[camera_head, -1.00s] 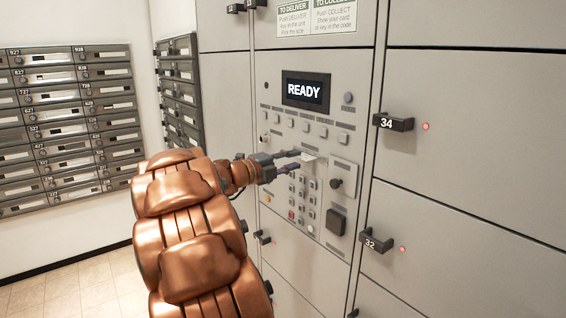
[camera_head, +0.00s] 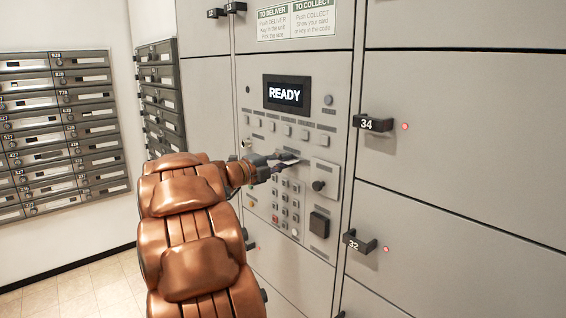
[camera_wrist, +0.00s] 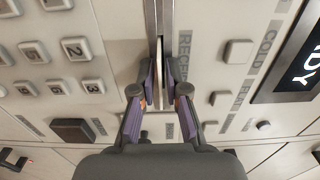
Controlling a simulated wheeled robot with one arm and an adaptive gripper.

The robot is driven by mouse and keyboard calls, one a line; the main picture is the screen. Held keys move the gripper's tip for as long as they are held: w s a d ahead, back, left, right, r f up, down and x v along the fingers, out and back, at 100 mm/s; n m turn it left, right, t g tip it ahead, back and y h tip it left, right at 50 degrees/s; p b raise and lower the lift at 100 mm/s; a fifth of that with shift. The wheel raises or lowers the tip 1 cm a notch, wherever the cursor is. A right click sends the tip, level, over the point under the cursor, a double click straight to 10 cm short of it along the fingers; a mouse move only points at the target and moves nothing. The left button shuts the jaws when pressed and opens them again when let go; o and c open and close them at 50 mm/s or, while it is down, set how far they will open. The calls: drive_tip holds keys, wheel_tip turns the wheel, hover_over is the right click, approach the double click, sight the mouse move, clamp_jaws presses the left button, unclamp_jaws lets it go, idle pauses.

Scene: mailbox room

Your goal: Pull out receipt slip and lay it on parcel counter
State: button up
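The receipt slip (camera_head: 289,162) is a small pale piece at the receipt slot of the locker's control panel (camera_head: 325,135). The parcel counter is not in view.
The keypad (camera_head: 287,202) and a dark knob (camera_head: 319,185) are close to my gripper. Locker handles 34 (camera_head: 373,123) and 32 (camera_head: 359,242) stick out at the right. Mailboxes (camera_head: 60,130) line the left wall. Tiled floor (camera_head: 85,290) shows clear at lower left.

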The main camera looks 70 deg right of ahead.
clamp_jaws()
drive_tip(key=b+v, duration=0.1)
drive_tip(key=v, duration=0.8)
drive_tip(key=shift+b, duration=0.3)
idle(0.9)
idle(0.5)
